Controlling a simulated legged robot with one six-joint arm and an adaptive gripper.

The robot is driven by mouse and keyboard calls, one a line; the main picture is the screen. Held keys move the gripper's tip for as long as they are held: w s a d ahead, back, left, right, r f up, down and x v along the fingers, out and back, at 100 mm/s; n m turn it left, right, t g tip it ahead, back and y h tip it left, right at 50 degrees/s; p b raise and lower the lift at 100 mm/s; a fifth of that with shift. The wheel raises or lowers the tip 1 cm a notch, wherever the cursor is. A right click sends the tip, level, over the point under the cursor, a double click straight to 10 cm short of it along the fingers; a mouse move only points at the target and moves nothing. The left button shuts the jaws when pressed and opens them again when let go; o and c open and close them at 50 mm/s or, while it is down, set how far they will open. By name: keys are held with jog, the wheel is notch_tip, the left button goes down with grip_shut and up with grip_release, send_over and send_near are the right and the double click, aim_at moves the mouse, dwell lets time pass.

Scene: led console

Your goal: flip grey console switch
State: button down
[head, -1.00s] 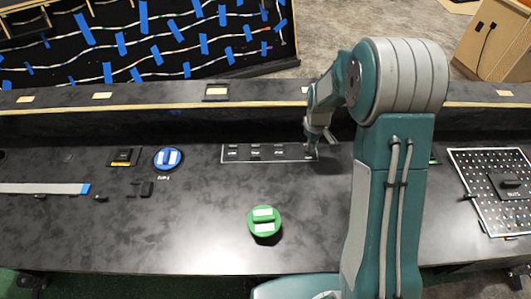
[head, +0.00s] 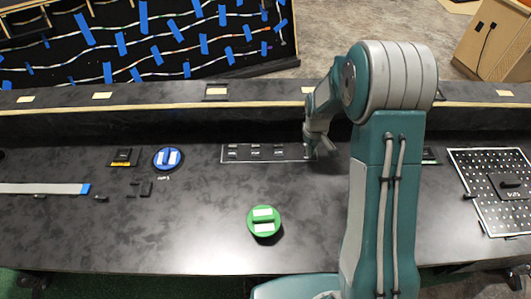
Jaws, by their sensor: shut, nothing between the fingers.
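A flat dark switch panel (head: 235,158) with a thin pale outline lies on the black console. It carries two short rows of small labelled switches (head: 255,151). My gripper (head: 312,155) is at the right end of this panel, low over its surface. It is shut and nothing shows between its fingers. It hides the right end of the panel, so I cannot tell if it touches a switch there. The switches are too small to tell their positions or a grey one apart.
A green round knob (head: 264,222) stands in front of the panel. A blue round knob (head: 167,158) is to the left, near small black parts. A perforated board (head: 490,205) lies at the far right. A raised ledge (head: 150,120) runs behind the panel.

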jog(key=shift+w, duration=1.25)
jog(key=shift+r, duration=0.1)
notch_tip(320, 180, up, 7)
jog(key=shift+s, duration=0.45)
dwell(0.6)
dwell(0.4)
jog(key=s+r+m+t, duration=0.4)
jog(key=s+r, duration=1.4)
jog(key=r, duration=0.2)
jog(key=s+r+m+t, duration=0.1)
jog(key=s+m, duration=0.1)
jog(key=s, duration=0.7)
jog(key=shift+s+t, duration=0.3)
jog(key=shift+s, duration=0.1)
